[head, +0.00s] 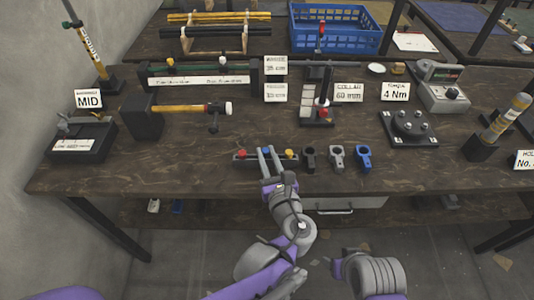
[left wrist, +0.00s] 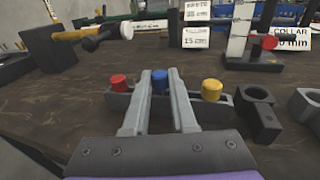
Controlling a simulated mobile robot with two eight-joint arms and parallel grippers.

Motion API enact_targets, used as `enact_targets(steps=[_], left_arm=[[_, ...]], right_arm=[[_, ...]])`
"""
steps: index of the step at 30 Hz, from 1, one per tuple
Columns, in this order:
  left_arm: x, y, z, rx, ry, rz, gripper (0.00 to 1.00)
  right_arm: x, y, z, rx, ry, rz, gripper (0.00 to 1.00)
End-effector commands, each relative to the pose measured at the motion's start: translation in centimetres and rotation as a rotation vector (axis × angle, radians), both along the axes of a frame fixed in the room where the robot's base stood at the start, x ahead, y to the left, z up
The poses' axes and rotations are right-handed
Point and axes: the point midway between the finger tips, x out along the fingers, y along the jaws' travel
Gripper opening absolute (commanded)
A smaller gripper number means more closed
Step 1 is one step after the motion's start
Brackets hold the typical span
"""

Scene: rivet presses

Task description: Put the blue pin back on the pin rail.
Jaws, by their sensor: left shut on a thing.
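The pin rail (head: 249,157) lies near the table's front edge, with a red pin (head: 242,153) at its left end and a yellow pin (head: 289,154) at its right end. My left gripper (head: 267,151) reaches over the rail's middle. In the left wrist view the blue pin (left wrist: 159,81) stands upright between my left fingers, between the red pin (left wrist: 118,83) and the yellow pin (left wrist: 212,89). My left gripper (left wrist: 160,90) is shut on it. The fingers hide its lower end, so I cannot tell whether it is fully seated. My right gripper does not show.
Three collars, black (head: 310,158), grey (head: 337,157) and blue (head: 363,157), stand just right of the rail. A small press (head: 318,112) stands behind it. The table front left of the rail is clear.

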Motion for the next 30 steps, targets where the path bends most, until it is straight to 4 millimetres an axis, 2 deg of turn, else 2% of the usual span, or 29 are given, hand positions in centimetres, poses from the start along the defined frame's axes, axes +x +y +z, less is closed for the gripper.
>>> enact_targets(steps=[9,10,15,25,30], left_arm=[[0.0,0.0,-0.9,0.000,0.000,0.000,0.00],[0.0,0.0,-0.8,0.000,0.000,0.000,0.28],[0.0,0.0,-0.8,0.000,0.000,0.000,0.59],[-0.2,-0.1,-0.7,0.000,0.000,-0.001,0.60],[-2.1,-0.7,-0.5,-0.001,-0.001,-0.004,0.60]], right_arm=[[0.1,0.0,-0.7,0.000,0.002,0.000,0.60],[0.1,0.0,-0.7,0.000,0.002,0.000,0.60],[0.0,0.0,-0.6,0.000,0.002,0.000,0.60],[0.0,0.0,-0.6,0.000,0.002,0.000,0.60],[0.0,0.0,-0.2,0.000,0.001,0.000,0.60]])
